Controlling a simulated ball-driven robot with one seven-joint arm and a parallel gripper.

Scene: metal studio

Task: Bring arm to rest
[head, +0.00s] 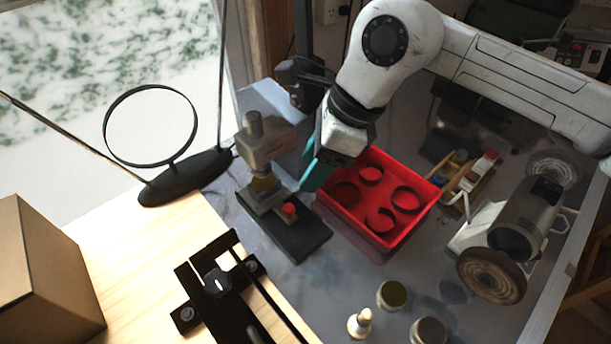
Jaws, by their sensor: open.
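My white arm reaches in from the upper right of the head view and bends down at the middle. My gripper (318,168) points down with teal fingers, above the left edge of the red crate (345,213). The fingers overlap in this view, and I see nothing held between them. Whether the fingertips touch the crate rim I cannot tell.
A press-like tool (264,150) on a black base stands just left of the crate. A bench grinder (515,235) stands to the right. Small jars (392,294) and a pale knobbed piece (360,323) are in front. A cardboard box (40,280) sits at lower left.

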